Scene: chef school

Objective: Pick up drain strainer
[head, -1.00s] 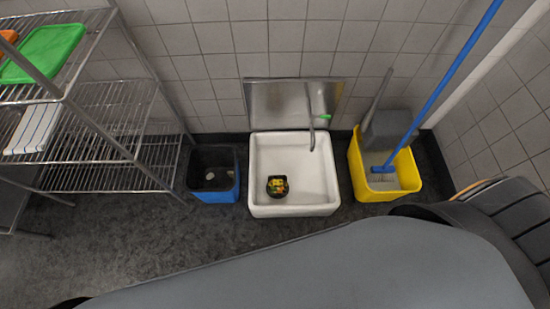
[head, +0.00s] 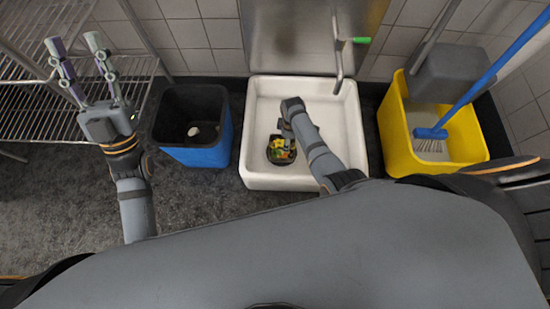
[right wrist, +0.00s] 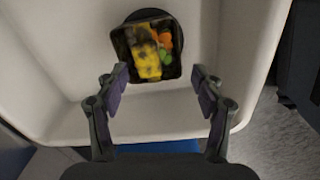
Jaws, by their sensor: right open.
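The drain strainer (head: 281,150) is a small dark basket with yellow, green and orange scraps in it. It sits low in the white sink (head: 252,118), towards the front left. In the right wrist view the strainer (right wrist: 150,48) lies ahead of and slightly between the fingertips. My right gripper (right wrist: 158,80) is open and empty, its purple-padded fingers apart and short of the strainer. In the head view my right arm reaches over the sink and its fingers are hidden. My left gripper (head: 78,68) is open and empty, raised at the left, away from the sink.
A blue bin with a black liner (head: 205,155) stands left of the sink. A yellow mop bucket (head: 398,140) with a blue-handled brush (head: 430,133) stands right. A tap (head: 338,55) rises behind the sink. A wire shelf (head: 40,105) is near my left gripper.

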